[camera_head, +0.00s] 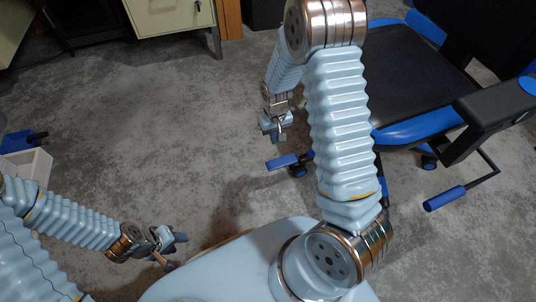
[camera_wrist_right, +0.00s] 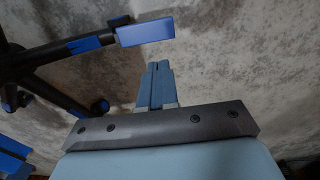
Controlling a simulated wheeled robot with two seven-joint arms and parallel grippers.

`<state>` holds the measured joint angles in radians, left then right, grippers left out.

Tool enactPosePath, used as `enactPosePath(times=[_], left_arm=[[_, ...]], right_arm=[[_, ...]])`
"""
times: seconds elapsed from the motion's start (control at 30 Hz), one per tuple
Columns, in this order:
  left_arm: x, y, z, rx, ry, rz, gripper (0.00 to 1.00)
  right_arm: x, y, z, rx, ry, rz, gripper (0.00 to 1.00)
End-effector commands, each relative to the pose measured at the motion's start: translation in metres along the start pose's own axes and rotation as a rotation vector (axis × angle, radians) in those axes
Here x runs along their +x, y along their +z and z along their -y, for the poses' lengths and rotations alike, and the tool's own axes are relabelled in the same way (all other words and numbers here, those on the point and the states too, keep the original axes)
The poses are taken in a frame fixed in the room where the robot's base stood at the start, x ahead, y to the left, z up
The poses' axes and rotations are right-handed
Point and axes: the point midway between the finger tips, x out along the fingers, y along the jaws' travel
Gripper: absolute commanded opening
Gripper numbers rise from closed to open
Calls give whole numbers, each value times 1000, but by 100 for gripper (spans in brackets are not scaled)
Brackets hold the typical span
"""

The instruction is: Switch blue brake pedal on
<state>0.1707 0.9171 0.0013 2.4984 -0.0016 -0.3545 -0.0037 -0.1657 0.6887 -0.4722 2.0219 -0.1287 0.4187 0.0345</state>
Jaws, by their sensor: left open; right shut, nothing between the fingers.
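A flat blue pedal (camera_head: 282,161) sticks out low from the chair's base, just below my right gripper (camera_head: 281,136) in the head view. In the right wrist view the blue pedal (camera_wrist_right: 145,32) is at the top, just beyond the tips of my right gripper (camera_wrist_right: 158,64). The right gripper is shut and empty, with a visible gap in the picture between its tips and the pedal. Whether the pedal is pressed cannot be told. My left gripper (camera_head: 176,252) is open and empty at lower left, far from the pedal.
The dark chair (camera_head: 415,75) with blue trim and casters stands at the right. Another blue-tipped lever (camera_head: 445,198) extends from it. A cream cabinet (camera_head: 172,14) is at the back, and a white box (camera_head: 30,168) at the left. The grey floor (camera_head: 150,120) between is clear.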

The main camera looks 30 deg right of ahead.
Motion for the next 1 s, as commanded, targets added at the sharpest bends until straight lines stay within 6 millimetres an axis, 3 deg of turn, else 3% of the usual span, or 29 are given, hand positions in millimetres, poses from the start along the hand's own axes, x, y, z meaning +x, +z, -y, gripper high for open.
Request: enactPosePath(times=[0.27, 0.8, 1.0], left_arm=[[2, 0, 1, 0, 0, 0, 43], [23, 2, 6, 1, 5, 6, 43], [26, 2, 6, 2, 6, 7, 43]], right_arm=[[10, 0, 0, 0, 0, 1, 0], [115, 1, 0, 0, -1, 2, 0], [136, 0, 0, 1, -1, 0, 0]])
